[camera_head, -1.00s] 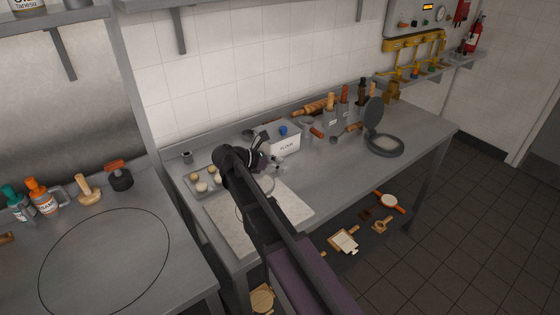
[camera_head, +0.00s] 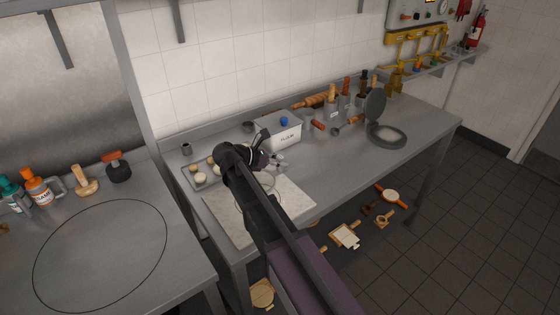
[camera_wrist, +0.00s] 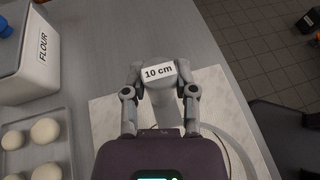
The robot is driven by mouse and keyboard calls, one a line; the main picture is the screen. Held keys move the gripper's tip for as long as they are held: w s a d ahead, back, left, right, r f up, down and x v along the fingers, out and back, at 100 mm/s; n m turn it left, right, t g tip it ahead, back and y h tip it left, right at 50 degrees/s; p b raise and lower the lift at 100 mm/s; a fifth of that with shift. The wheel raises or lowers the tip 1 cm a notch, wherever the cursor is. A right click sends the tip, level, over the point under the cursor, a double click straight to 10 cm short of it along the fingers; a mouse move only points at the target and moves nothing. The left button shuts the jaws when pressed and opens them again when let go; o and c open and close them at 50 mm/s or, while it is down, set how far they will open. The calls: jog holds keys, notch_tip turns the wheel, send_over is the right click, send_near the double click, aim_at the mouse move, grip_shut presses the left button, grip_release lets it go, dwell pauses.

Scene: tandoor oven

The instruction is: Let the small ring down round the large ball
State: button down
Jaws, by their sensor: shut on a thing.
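My gripper (camera_wrist: 160,85) is shut on a grey handle (camera_wrist: 160,72) labelled "10 cm". It shows over the pale marble board (camera_wrist: 105,112). A pale grey curved band (camera_wrist: 238,145) shows below right of my gripper in the wrist view. My gripper hides much of it, and I cannot tell whether it joins the handle. Pale dough balls sit on a metal tray left of the board. One larger-looking ball (camera_wrist: 45,130) is nearest the board, with a smaller-looking one (camera_wrist: 12,140) beside it. In the head view my gripper (camera_head: 262,155) is right of the tray (camera_head: 188,177).
A white flour box (camera_head: 280,132) stands behind my gripper. Utensil holders and a dark open press (camera_head: 385,135) stand further right. The counter front between board and press is clear.

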aim_at(280, 169)
jog(key=shift+f+b, duration=1.5)
jog(key=shift+f, duration=0.25)
jog(key=shift+f, duration=0.2)
jog(key=shift+f+b, duration=1.4)
jog(key=shift+b, duration=0.2)
jog(key=shift+f+b, duration=0.4)
jog(key=shift+f, duration=0.05)
jog(key=shift+c, duration=1.6)
grip_release()
jog(key=shift+r, duration=0.1)
jog(key=shift+a, duration=0.15)
jog(key=shift+p+v, duration=1.45)
jog(key=shift+v, duration=2)
jog(key=shift+s+a+r, duration=0.15)
jog(key=shift+a+r, duration=0.05)
jog(key=shift+a, duration=0.15)
